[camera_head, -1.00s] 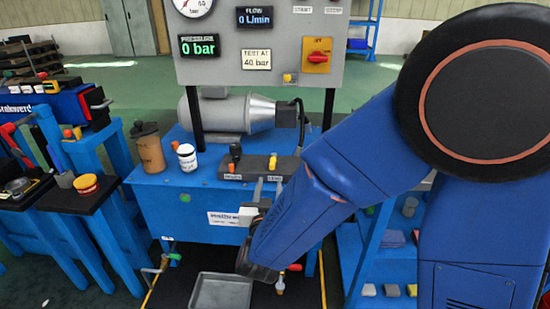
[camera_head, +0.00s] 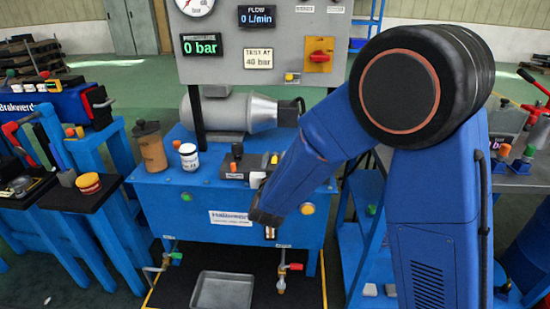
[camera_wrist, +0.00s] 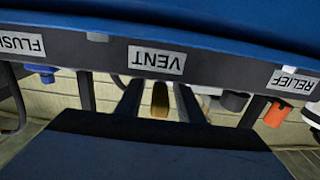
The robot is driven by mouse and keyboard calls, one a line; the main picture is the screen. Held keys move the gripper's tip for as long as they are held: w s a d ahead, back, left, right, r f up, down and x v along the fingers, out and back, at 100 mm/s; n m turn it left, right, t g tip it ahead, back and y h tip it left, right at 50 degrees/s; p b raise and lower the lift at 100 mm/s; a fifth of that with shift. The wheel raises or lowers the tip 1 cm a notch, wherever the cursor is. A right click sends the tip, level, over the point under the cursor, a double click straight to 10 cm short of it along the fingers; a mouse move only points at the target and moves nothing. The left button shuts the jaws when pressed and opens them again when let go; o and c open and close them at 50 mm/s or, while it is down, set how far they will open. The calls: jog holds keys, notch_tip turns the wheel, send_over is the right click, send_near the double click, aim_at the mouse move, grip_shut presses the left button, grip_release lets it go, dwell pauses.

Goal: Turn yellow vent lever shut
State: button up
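The yellow vent lever (camera_head: 274,159) stands on the dark valve block (camera_head: 232,176) on top of the blue tank, partly hidden by my arm. In the wrist view, which is upside down, the lever (camera_wrist: 160,100) shows between the two dark fingers of my gripper (camera_wrist: 158,94), beside the VENT label (camera_wrist: 157,60). My gripper is open, with a gap visible on each side of the lever; I see no contact. In the head view my gripper is mostly hidden by my forearm.
An orange relief lever (camera_head: 237,150) is close beside; it also shows in the wrist view (camera_wrist: 277,114). A blue knob (camera_wrist: 42,73) is by the FLUSH label. A white jar (camera_head: 188,157) and brown jug (camera_head: 151,147) stand left. The pressure display (camera_head: 201,45) reads 0 bar.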

jog(key=shift+w, duration=0.35)
jog(key=shift+c, duration=0.3)
grip_shut()
